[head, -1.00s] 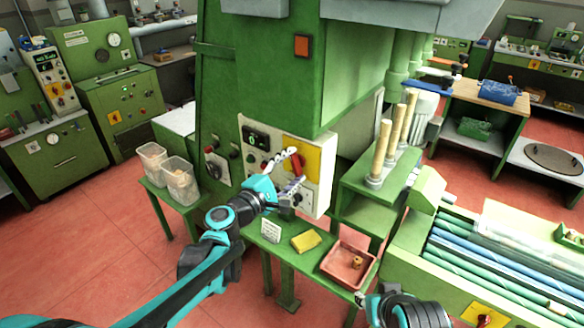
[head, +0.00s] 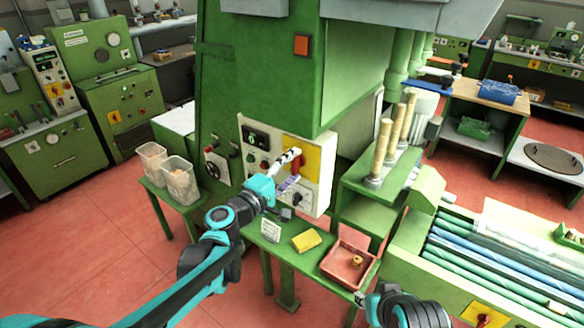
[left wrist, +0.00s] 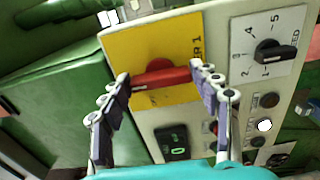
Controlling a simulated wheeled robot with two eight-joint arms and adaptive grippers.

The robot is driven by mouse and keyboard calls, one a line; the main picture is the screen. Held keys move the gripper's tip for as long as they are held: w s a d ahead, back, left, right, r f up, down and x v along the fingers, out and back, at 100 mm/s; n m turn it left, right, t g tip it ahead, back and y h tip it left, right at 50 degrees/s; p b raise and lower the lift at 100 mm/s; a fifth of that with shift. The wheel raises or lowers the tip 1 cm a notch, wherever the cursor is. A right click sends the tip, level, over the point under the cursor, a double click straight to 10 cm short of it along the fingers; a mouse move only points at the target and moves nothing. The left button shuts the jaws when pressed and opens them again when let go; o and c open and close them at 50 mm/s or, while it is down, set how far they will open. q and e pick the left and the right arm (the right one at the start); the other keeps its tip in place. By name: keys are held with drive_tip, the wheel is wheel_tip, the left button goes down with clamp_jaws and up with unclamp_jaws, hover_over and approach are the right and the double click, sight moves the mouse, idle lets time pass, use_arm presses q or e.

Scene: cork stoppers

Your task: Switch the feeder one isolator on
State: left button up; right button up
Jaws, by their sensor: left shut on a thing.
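The feeder one isolator is a red handle (head: 297,163) on a yellow plate (head: 313,154) on the cream control panel of the green machine. In the left wrist view the red handle (left wrist: 162,78) lies across the picture between my fingertips, with part of a label, "ER 1", beside it. My left gripper (head: 289,170) is shut on the handle, one fingertip at each end; it also shows in the left wrist view (left wrist: 158,74). The fingers hide part of the handle in the head view. My right gripper (head: 361,298) is low in the head view, its jaws unclear.
A speed knob (left wrist: 275,52) and a digital display (left wrist: 174,142) share the panel. Below it, a green table bears a white card (head: 270,230), a yellow block (head: 306,241) and a red tray (head: 338,272). Plastic tubs (head: 180,180) stand to the left.

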use_arm(q)
drive_tip(key=o, duration=1.2)
drive_tip(key=shift+c, duration=0.2)
drive_tip(key=v, duration=1.2)
